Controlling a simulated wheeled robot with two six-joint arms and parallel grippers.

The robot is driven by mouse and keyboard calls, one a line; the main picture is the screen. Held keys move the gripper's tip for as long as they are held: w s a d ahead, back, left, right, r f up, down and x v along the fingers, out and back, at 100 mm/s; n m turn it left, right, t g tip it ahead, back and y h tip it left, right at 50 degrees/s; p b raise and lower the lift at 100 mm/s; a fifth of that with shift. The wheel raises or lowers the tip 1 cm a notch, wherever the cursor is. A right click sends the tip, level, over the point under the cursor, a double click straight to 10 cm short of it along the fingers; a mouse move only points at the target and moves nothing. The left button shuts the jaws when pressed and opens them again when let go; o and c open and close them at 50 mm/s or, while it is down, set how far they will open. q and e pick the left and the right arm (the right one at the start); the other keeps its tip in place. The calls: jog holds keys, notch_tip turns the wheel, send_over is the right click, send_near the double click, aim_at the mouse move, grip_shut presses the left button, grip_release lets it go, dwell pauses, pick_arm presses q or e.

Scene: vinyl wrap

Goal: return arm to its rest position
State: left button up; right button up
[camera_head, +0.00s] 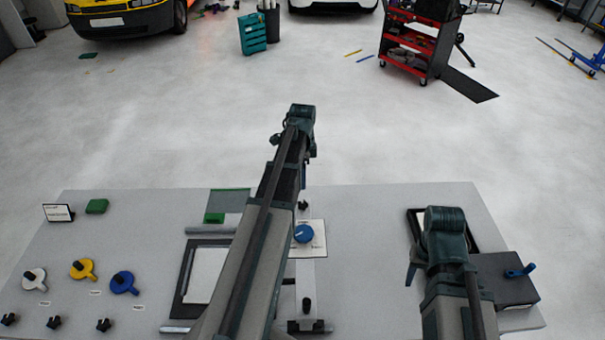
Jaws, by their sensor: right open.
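My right gripper (430,268) is low over the right side of the grey table (380,225), close to a black-framed panel (416,219) and a dark box (510,285). One finger shows at its left side, and it is open with nothing seen in it. My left arm reaches up the picture from the bottom middle, across the table. My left gripper (295,145) is at its far end, near the table's far edge; its fingers are mostly hidden by the arm, so its opening cannot be made out.
On the table's left stand white (35,278), yellow (83,269) and blue (123,283) round tools, a green block (97,206) and a small sign (58,212). A blue dial (303,234) sits beside my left arm. A red cart (410,48) stands beyond open floor.

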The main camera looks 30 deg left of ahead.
dwell(0.3)
pick_arm(q)
jog(key=s+d+f+n+b, duration=0.2)
jog(key=s+d+f+b, duration=0.3)
jog(key=d+f+b, duration=0.3)
jog(key=s+d+f+n+b, duration=0.3)
jog(key=s+d+f+b, duration=0.3)
jog(key=d, duration=0.6)
jog(key=s+d+f+n+y+b, duration=0.1)
jog(key=s+d+f+n+b, duration=0.2)
jog(key=d+f+b, duration=0.6)
jog(key=s+d, duration=0.1)
jog(key=s, duration=0.1)
jog(key=shift+s+d+f+b, duration=0.25)
jog(key=shift+s+f+b, duration=0.05)
jog(key=shift+s+b, duration=0.05)
